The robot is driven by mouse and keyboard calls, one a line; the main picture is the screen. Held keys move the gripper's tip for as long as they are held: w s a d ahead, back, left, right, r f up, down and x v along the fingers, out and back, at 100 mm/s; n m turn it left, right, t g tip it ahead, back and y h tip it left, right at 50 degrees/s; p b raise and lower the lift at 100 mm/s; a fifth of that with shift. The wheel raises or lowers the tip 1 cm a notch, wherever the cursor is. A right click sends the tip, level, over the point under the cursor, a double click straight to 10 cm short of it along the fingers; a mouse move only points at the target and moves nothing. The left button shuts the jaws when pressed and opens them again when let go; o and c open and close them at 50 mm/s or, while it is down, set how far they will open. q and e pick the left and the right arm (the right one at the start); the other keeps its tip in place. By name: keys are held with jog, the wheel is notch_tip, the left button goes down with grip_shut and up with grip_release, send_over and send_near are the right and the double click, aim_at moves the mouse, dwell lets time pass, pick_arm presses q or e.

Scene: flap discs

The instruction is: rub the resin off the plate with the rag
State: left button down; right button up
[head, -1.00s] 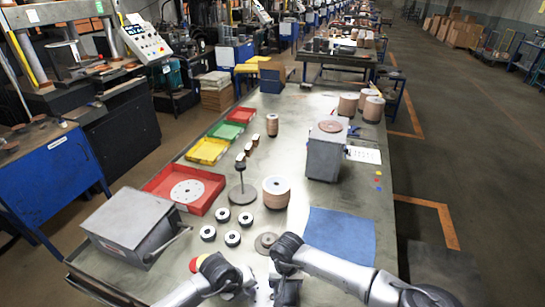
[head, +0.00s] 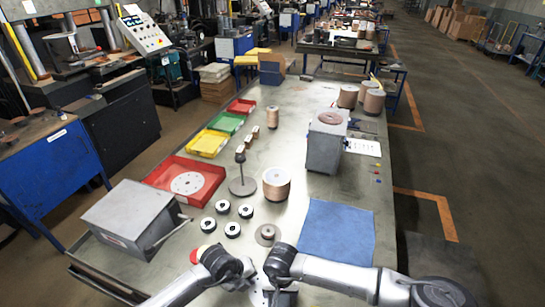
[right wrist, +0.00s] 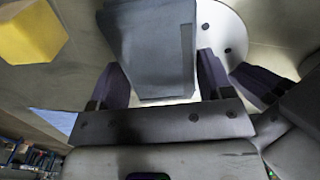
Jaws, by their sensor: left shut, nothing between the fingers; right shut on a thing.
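A pale round plate with small holes (right wrist: 228,38) lies by the right gripper in the right wrist view. A sliver of it (head: 257,298) shows at the bottom of the head view. My right gripper (right wrist: 155,85) is shut on a slate-grey, block-like pad (right wrist: 150,50), held over part of the plate; I cannot tell for sure that it is the rag. My left gripper (head: 242,286) is shut and empty, close beside the right one. A dark finger (right wrist: 260,82), apparently the left gripper's, shows by the plate's edge. No resin can be made out; the pad and grippers hide much of the plate.
A blue cloth (head: 338,230) lies flat at right. A small disc (head: 267,234), several black-rimmed rings (head: 222,207), a spindle stand (head: 242,185) and a brown roll (head: 276,184) stand beyond. A grey box (head: 133,215) and red tray (head: 215,178) are at left.

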jog(key=shift+s+a, duration=0.15)
jog(key=shift+s, duration=0.4)
jog(key=shift+w+d+r, duration=0.1)
jog(key=shift+w+d, duration=0.25)
jog(key=shift+w, duration=0.8)
jog(key=shift+w+d+f, duration=0.1)
jog(key=shift+w+d, duration=0.2)
jog(key=shift+w, duration=0.8)
jog(key=shift+w+d+r, duration=0.1)
jog(key=shift+w+d, duration=0.25)
jog(key=shift+w, duration=0.8)
jog(key=shift+r, duration=0.1)
notch_tip(320, 180, up, 7)
pick_arm(q)
notch_tip(320, 180, up, 6)
jog(key=p, duration=0.6)
pick_arm(e)
notch_tip(320, 180, up, 6)
jog(key=shift+f, duration=0.2)
pick_arm(q)
jog(key=v, duration=1.2)
